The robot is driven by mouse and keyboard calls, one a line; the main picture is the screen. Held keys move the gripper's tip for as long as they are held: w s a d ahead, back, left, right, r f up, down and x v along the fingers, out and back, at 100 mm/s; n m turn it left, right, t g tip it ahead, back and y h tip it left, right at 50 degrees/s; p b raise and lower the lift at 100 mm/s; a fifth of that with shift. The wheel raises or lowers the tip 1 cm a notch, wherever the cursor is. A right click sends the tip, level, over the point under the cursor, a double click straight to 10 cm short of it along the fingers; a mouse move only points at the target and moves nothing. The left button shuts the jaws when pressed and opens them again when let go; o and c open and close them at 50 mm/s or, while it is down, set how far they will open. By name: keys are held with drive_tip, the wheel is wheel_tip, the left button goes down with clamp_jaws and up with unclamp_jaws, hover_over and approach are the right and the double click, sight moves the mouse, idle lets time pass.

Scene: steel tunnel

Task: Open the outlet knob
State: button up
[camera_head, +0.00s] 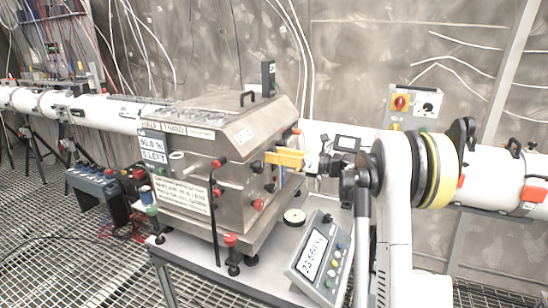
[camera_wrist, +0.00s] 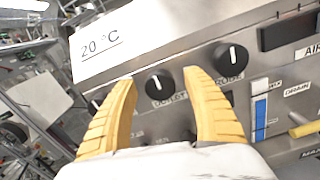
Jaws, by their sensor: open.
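The outlet knob (camera_wrist: 159,83) is a round black dial with a white pointer line near upright, on the grey steel panel of the machine. The label below it reads roughly "OUTLET" and is partly covered. My gripper (camera_wrist: 160,79) has two yellow fingers, open, one on each side of this knob in the wrist view. I cannot tell whether they touch it or the panel. In the head view my gripper (camera_head: 284,158) is at the right side of the steel machine (camera_head: 240,140), and the knob is not distinguishable there.
Another black knob (camera_wrist: 231,57) sits up and right of the outlet knob; a further knob (camera_wrist: 97,98) is partly behind the left finger. A blue-and-white strip (camera_wrist: 260,110) and a yellow lever (camera_wrist: 304,129) are at right. A scale (camera_head: 312,260) stands on the table.

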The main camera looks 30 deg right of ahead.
drive_tip(key=c, duration=1.2)
